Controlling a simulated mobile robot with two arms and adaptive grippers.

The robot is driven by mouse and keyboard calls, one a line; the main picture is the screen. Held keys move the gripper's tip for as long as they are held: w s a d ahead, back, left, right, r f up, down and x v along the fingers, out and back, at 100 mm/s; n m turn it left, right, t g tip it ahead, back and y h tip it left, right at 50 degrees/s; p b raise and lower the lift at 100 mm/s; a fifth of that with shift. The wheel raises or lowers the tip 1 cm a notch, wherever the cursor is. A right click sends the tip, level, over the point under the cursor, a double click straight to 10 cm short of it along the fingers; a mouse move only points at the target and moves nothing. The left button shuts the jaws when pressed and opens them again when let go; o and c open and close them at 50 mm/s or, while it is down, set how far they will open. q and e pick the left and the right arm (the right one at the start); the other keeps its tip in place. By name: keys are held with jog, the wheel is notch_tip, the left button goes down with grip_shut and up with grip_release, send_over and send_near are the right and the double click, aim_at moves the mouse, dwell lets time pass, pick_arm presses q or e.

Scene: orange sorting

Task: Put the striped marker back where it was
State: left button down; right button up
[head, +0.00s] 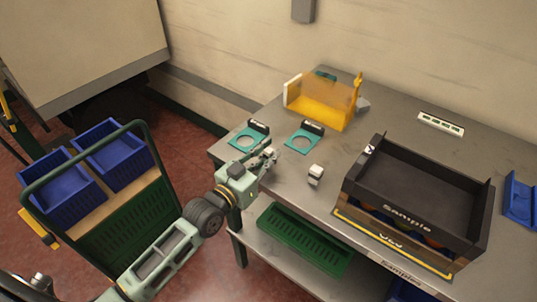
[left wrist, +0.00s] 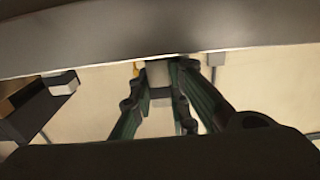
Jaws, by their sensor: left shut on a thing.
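My left gripper (head: 270,155) is at the front left edge of the table, beside the teal plates. In the left wrist view its two green fingers (left wrist: 160,105) are closed on a small pale piece with a grey band (left wrist: 158,75), which looks like the striped marker. The fingers mostly hide this piece in the head view. A similar small white and grey block (head: 316,172) stands on the table right of the gripper; it also shows in the left wrist view (left wrist: 62,80). My right gripper is not in view.
Two teal plates with round openings (head: 237,145) (head: 291,143) lie behind the gripper. An orange see-through bin (head: 322,108) stands behind them. A black "Sample" tray (head: 463,240) sits on a crate at right. A cart with blue bins (head: 66,184) stands at left.

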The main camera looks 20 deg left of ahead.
pick_arm(q)
jog(key=shift+f, duration=0.2)
jog(key=c, duration=1.6)
grip_release()
jog(key=shift+c, duration=0.2)
jog(key=shift+o, duration=0.4)
jog(key=o, duration=0.4)
jog(key=shift+c, duration=0.2)
jog(key=shift+r+p, duration=3.85)
jog(key=shift+r, duration=0.2)
